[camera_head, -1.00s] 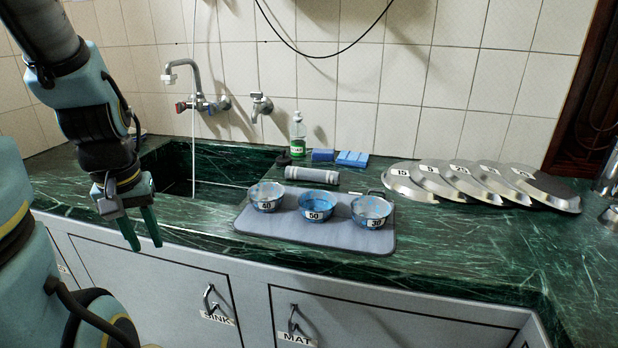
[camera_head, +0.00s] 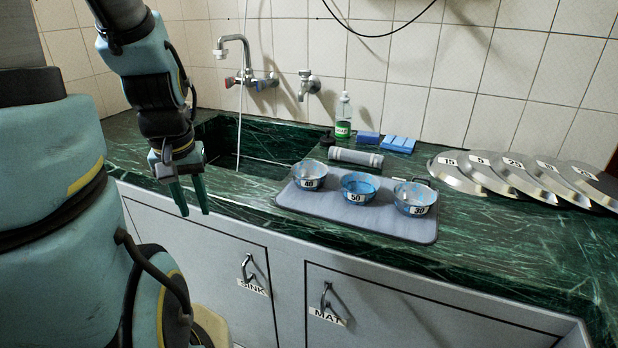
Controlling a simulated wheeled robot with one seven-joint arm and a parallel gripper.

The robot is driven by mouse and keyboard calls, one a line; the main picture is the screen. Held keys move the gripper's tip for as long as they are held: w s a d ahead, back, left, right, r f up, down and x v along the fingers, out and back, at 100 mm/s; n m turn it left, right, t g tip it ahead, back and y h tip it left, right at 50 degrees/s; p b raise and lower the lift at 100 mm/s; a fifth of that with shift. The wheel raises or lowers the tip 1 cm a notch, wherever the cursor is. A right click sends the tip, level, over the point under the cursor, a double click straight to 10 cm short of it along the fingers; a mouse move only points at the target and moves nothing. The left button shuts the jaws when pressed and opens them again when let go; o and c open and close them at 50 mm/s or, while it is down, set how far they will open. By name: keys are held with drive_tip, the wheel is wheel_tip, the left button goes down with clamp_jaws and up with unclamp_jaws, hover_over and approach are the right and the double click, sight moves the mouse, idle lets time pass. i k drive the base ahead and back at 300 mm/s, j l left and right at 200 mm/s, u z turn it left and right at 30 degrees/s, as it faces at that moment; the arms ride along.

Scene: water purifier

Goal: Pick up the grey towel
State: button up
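The grey towel (camera_head: 356,157) appears to be the rolled grey cylinder with lighter bands near its ends. It lies on the green marble counter behind the grey mat, to the right of the sink. My gripper (camera_head: 194,212) hangs at the left, fingers pointing down, in front of the sink near the counter's front edge. Its two green fingers are apart with nothing between them. It is well to the left of the towel and not touching it.
Three numbered bowls (camera_head: 360,187) stand on the grey mat (camera_head: 340,216) in front of the towel. Blue sponges (camera_head: 398,144) and a green-labelled bottle (camera_head: 343,117) stand behind it. Numbered metal lids (camera_head: 490,172) lie to the right.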

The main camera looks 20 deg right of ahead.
sight(376, 161)
drive_tip(key=i+j+z, duration=0.7)
drive_tip(key=j, duration=0.25)
drive_tip(key=i, duration=0.1)
